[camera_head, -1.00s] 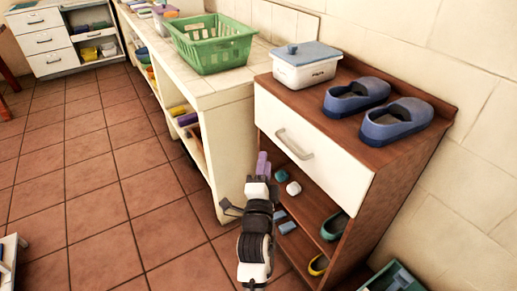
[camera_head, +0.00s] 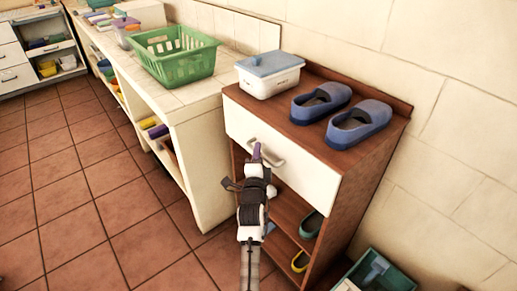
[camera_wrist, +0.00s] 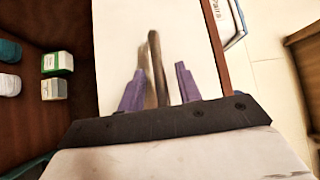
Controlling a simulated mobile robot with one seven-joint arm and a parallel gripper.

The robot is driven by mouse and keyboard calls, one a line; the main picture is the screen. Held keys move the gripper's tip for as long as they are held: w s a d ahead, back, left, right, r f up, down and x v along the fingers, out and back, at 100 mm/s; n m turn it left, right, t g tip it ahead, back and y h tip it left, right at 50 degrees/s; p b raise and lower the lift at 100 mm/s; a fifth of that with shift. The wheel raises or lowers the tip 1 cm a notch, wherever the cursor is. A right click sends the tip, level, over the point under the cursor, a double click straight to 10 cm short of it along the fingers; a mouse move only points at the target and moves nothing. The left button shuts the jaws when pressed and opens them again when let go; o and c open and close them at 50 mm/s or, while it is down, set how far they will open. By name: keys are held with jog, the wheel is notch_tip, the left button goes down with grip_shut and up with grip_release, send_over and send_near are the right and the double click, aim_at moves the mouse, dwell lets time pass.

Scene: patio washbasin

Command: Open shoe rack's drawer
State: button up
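The shoe rack (camera_head: 345,210) is a brown wooden unit with one white drawer front (camera_head: 305,165) below its top. The drawer looks closed. Its metal bar handle (camera_head: 278,161) is on the drawer front. My gripper (camera_head: 257,152) is raised in front of the drawer, at the left part of the handle. In the wrist view, my gripper's two purple fingers (camera_wrist: 160,88) are apart, with the handle (camera_wrist: 156,65) showing between them against the white drawer front (camera_wrist: 185,25). I cannot tell whether either finger touches the handle.
A white box with a blue lid (camera_head: 268,77) and a pair of blue shoes (camera_head: 358,122) stand on the rack top. Green (camera_head: 311,224) and yellow (camera_head: 300,261) shoes are on lower shelves. A green crate (camera_head: 378,270) is at right. The tiled floor (camera_head: 90,200) is clear at left.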

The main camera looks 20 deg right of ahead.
jog(key=shift+w+d+r, duration=0.1)
jog(key=shift+w+d, duration=0.05)
jog(key=shift+w, duration=0.3)
grip_shut()
